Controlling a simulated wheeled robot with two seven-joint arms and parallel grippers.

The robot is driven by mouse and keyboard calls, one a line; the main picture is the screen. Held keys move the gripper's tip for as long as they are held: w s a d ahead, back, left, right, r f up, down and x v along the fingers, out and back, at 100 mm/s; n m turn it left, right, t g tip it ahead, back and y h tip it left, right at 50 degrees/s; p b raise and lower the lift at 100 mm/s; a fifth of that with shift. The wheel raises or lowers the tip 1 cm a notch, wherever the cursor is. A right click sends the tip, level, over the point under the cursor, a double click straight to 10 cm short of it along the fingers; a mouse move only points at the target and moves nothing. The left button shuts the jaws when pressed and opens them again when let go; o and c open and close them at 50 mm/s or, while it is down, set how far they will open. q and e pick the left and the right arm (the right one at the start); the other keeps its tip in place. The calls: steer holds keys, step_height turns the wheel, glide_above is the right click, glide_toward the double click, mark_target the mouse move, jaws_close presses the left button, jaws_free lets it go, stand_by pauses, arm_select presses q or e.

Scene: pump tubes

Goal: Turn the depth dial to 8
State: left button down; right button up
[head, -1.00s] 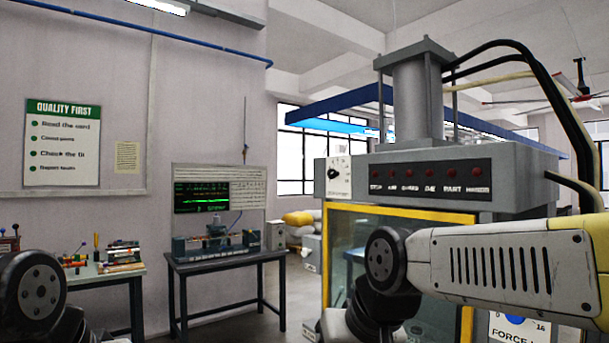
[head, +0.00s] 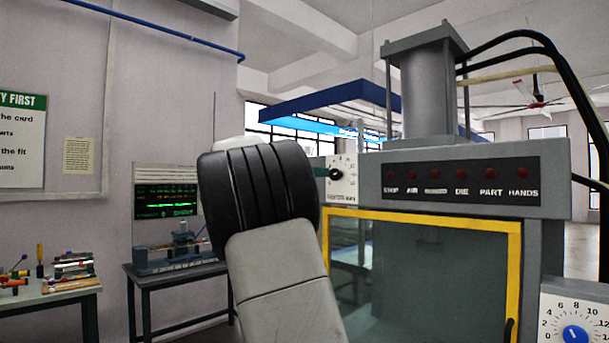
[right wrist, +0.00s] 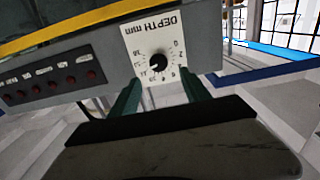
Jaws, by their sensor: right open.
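The depth dial is a black knob (right wrist: 158,61) on a white plate marked DEPTH mm (right wrist: 152,28), upside down in the right wrist view. The knob's exact setting is too small to read. In the head view the dial plate (head: 347,180) is at the left end of the machine's front panel, partly covered by my arm. My right gripper (right wrist: 160,82) is open, its two green fingers pointing at the plate, one to each side below the knob. It looks apart from the knob. In the head view it is mostly hidden behind my arm. My left gripper is out of view.
Red indicator lamps (head: 461,174) line the panel right of the dial. Below is a yellow-framed window (head: 425,217). A second dial with a blue knob (head: 575,335) is at lower right. A bench (head: 172,270) stands to the left.

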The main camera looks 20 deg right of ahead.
mark_target(333, 173)
steer(key=x, duration=0.7)
steer(key=shift+d, duration=0.3)
jaws_close()
